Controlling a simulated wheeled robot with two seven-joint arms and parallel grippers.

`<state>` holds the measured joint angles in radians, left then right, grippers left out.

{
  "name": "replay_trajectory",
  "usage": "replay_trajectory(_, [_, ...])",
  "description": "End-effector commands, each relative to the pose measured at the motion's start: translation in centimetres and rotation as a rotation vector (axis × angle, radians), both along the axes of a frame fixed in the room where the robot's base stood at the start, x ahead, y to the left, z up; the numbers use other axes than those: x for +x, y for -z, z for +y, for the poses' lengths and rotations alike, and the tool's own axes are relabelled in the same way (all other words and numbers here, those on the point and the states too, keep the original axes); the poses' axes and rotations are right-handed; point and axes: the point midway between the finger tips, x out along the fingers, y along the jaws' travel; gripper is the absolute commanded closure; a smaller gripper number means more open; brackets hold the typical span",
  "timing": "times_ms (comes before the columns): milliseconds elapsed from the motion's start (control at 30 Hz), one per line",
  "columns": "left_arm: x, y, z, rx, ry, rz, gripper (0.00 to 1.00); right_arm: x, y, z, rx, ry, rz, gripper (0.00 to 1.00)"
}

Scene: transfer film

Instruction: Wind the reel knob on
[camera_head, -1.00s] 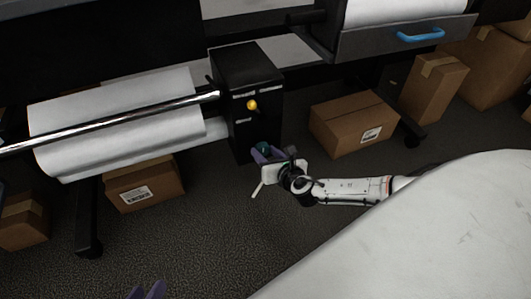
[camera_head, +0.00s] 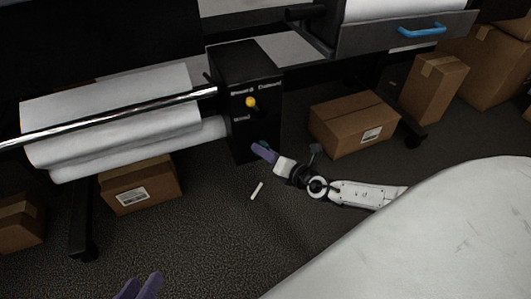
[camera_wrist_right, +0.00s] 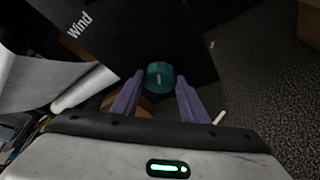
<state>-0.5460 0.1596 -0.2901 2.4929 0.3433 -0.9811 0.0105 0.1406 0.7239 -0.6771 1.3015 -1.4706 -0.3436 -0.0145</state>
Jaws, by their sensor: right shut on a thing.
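The teal reel knob (camera_wrist_right: 160,77) sits on the front face of the black box (camera_head: 240,72) at the end of the paper roll. In the head view only a bit of the knob (camera_head: 265,145) shows behind my fingers. My right gripper (camera_head: 262,152) is shut on the knob; in the wrist view its purple fingers (camera_wrist_right: 157,92) stand on either side of it. My left gripper (camera_head: 139,287) shows only as purple fingertips at the bottom edge, apart and empty.
A yellow knob (camera_head: 250,102) sits higher on the box. White paper rolls (camera_head: 115,125) and a shiny bar (camera_head: 110,117) lie to the left. Cardboard boxes (camera_head: 335,125) stand behind. A small white stick (camera_head: 257,190) lies on the dark carpet. A white surface (camera_head: 430,230) fills the lower right.

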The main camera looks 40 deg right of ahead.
Motion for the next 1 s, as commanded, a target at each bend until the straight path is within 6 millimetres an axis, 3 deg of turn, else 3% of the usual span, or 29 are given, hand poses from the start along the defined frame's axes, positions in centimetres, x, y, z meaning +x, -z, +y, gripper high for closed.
replay_trajectory(1000, [-0.08,0.04,0.03,0.000,0.000,0.001,0.71,-0.01,0.75,-0.30,0.775,-0.001,-0.188,0.83])
